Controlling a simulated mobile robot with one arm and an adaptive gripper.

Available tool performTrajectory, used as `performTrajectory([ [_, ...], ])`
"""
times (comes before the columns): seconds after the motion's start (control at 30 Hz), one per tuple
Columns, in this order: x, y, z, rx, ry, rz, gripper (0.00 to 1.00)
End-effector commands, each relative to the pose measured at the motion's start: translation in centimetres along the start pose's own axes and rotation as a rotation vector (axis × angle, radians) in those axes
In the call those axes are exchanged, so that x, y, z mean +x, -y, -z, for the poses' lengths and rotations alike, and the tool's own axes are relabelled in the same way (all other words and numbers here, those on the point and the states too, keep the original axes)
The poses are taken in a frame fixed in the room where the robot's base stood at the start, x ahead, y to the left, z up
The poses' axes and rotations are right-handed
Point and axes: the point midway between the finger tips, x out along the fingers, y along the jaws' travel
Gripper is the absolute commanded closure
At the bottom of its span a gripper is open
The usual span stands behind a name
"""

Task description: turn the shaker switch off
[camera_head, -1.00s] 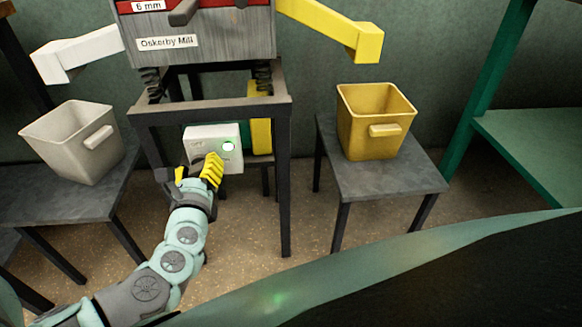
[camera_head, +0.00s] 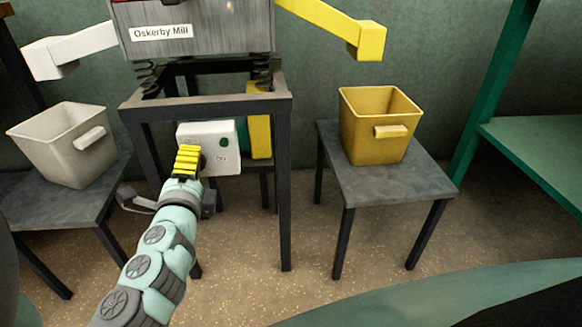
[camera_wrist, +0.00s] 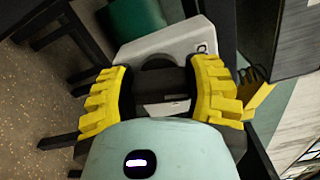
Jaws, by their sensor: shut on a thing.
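The shaker switch box (camera_head: 228,133) is a pale box under the mill frame, with an "ON" label. In the wrist view the box (camera_wrist: 180,42) lies just beyond my gripper (camera_wrist: 165,88), with a finger on either side of the dark round knob (camera_wrist: 158,63). My gripper is shut on the knob, which is mostly hidden by the fingers in the head view.
The Oskerby Mill (camera_head: 200,40) stands on a dark frame (camera_head: 286,190) above the box; its legs are close to my arm. A yellow bin (camera_head: 375,145) stands on a grey table at the right, a pale bin (camera_head: 65,155) on one at the left.

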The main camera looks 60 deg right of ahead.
Motion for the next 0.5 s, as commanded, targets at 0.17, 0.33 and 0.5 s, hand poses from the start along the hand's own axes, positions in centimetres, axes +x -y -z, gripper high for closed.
performTrajectory([
  [0.17, 0.00, -0.06, -0.02, -0.114, 0.000, 0.002, 0.83],
  [0.33, 0.00, -0.08, -0.02, -0.182, -0.001, 0.002, 0.83],
  [0.5, 0.00, -0.10, 0.00, -0.220, -0.001, 0.001, 0.83],
])
